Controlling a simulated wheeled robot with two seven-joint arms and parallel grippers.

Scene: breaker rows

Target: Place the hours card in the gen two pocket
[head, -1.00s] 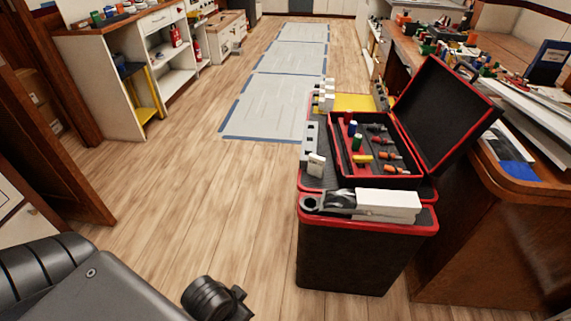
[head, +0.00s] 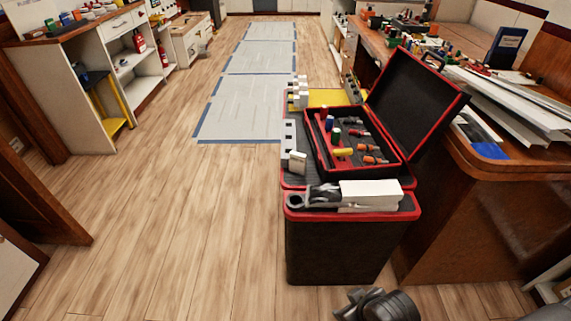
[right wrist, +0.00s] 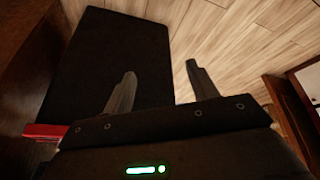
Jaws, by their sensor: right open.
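I cannot make out the hours card or the gen two pocket in either current view. My right gripper (right wrist: 161,75) shows in the right wrist view with its two fingers apart and nothing between them. Beyond its fingers are the dark side of a case (right wrist: 120,50) and wood floor. In the head view only a dark part of my right arm (head: 378,304) shows at the bottom edge, below the case. My left gripper is out of view.
The floor (head: 180,230) at left is clear.

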